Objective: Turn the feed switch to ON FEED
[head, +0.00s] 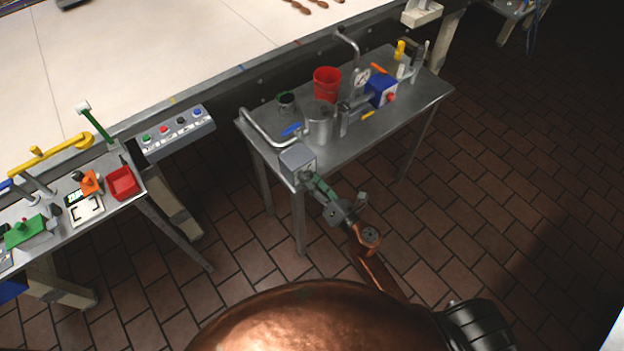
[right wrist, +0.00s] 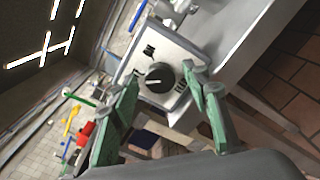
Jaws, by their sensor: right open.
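The feed switch is a grey box (head: 297,160) at the near left corner of the metal side table. In the right wrist view its pale face plate (right wrist: 172,52) carries a round black knob (right wrist: 160,77) with a white pointer line toward the picture's left. My right gripper (head: 311,182) is at the box's front. In the right wrist view its green fingers (right wrist: 161,76) are open on either side of the knob, with visible gaps, apparently not touching it. My left gripper is not in view.
A button panel (head: 172,131) and another bench with a red bin (head: 122,183) stand left. The tiled floor in front is clear.

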